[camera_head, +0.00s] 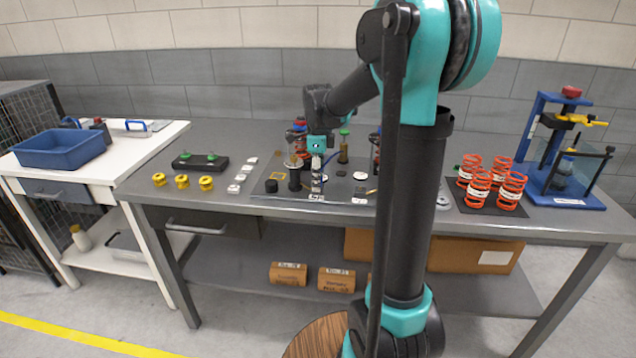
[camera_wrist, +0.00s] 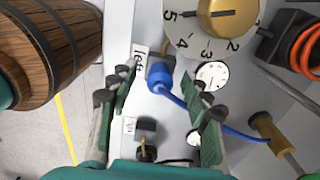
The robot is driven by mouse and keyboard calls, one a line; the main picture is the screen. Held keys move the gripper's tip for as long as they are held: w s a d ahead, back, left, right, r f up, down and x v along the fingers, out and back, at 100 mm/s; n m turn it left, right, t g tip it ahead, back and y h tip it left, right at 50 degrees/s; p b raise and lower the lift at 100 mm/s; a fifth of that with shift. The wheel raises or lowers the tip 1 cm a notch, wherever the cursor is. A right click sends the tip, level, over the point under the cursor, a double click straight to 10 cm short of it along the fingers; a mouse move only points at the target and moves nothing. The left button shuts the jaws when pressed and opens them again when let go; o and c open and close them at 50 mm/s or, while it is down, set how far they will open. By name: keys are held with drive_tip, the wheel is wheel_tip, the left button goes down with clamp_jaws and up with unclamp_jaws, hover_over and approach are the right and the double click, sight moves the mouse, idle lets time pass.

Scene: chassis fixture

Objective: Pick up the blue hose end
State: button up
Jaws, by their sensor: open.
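The blue hose end (camera_wrist: 159,76) shows in the wrist view as a blue connector beside a label reading "left". Its thin blue hose (camera_wrist: 222,127) runs right to a brass fitting (camera_wrist: 272,133). My gripper (camera_wrist: 160,80) is open, with one green finger on each side of the hose end; I cannot tell whether either touches it. In the head view my gripper (camera_head: 317,172) points down over the fixture plate on the bench, and the blue hose (camera_head: 329,158) shows just right of it. The hose end itself is hard to make out there.
A brass dial (camera_wrist: 227,16) with numbers and a small white gauge (camera_wrist: 212,75) stand close by. A small black fitting (camera_wrist: 146,130) sits near a second label. On the bench (camera_head: 455,224) are orange springs (camera_head: 479,187), a blue press (camera_head: 563,165) and yellow parts (camera_head: 182,181).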

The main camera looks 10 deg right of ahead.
clamp_jaws()
drive_tip(key=shift+r, duration=0.1)
